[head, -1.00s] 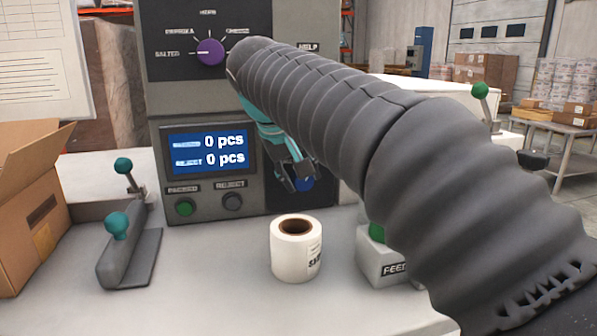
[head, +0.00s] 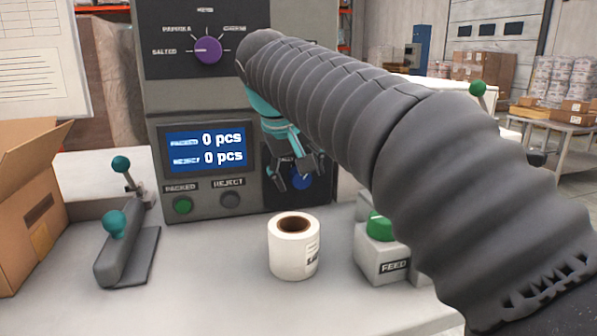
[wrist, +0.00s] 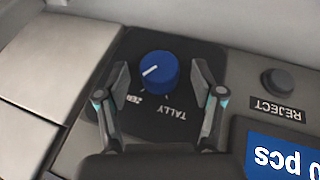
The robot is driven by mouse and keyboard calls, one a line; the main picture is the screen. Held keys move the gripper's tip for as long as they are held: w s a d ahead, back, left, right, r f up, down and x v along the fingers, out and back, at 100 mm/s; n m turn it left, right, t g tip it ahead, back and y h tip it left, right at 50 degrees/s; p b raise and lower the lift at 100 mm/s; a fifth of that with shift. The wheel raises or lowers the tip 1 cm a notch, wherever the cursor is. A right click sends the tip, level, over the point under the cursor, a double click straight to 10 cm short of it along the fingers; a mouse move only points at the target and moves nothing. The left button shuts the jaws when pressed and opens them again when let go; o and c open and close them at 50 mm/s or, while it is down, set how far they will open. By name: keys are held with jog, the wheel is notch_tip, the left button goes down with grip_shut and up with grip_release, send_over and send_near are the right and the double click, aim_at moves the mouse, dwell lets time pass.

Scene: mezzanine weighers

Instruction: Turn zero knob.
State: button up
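The blue zero knob (wrist: 159,72) sits on a black panel labelled TALLY and, partly hidden, ZERO. Its white pointer line slants to the lower left in the wrist view, and I cannot tell exactly which mark it meets. In the head view the knob (head: 301,181) shows low on the machine's right, partly behind the fingers. My gripper (wrist: 161,80) is open, with one finger on each side of the knob and a visible gap to it. In the head view my gripper (head: 298,172) hangs in front of the black panel.
The display (head: 205,148) reads 0 pcs twice, with a green PACKED button (head: 182,205) and a grey REJECT button (head: 230,200) below. A purple selector knob (head: 208,51) is above. A label roll (head: 293,255) and a green-topped FEED box (head: 381,264) stand on the counter.

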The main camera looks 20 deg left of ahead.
jog(key=shift+r, duration=0.1)
jog(key=v, duration=1.1)
jog(key=shift+s+r, duration=0.25)
jog(key=shift+r, duration=0.1)
